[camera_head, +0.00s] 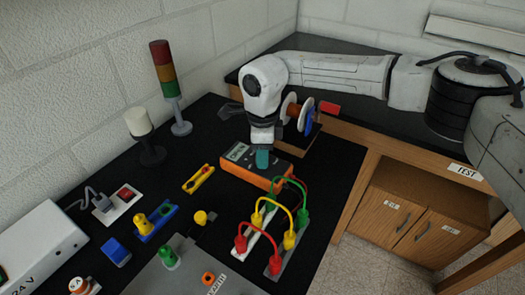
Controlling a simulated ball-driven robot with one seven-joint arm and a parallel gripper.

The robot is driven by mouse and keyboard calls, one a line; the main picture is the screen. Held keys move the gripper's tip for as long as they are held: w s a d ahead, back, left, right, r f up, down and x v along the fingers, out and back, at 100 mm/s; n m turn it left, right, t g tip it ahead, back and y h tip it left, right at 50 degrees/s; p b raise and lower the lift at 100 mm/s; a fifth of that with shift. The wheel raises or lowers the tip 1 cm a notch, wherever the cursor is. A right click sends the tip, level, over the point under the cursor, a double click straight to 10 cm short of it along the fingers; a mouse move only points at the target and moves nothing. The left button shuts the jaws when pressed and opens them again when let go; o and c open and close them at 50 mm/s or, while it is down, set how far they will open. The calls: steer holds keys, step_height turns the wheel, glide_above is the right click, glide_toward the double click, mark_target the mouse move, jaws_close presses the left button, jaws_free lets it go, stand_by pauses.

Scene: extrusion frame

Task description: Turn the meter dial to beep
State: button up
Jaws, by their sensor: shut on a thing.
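The meter (276,181) is an orange box with a dark top face, lying on the black bench top in the middle of the head view. A small display (237,152) is at its left end. A teal dial knob (262,160) stands up from the top face. My gripper (263,147) points straight down over the meter and is shut on the dial. The fingers and wrist hide the upper part of the knob. The dial's marks and the display's reading are too small to read.
Green, yellow and red cables (270,200) arch close in front of the meter. A spool (292,112) stands behind my gripper. A signal tower (167,85) and white lamp (143,130) stand at back left. A yellow tool (198,179) lies left of the meter.

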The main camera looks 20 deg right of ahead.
steer(key=m+p, duration=0.1)
steer(key=m, duration=0.3)
steer(key=shift+r+m, duration=0.1)
steer(key=shift+m, duration=0.2)
steer(key=m+p, duration=0.1)
steer(key=m, duration=0.3)
steer(key=shift+a+m, duration=0.1)
steer(key=shift+m, duration=0.2)
steer(key=m+p, duration=0.1)
steer(key=m, duration=0.3)
steer(key=shift+p, duration=0.35)
steer(key=shift+s+a+m+p, duration=0.1)
steer(key=shift+m+p, duration=0.5)
steer(key=shift+m, duration=1.5)
steer(key=o, duration=1)
steer(key=shift+o, duration=0.2)
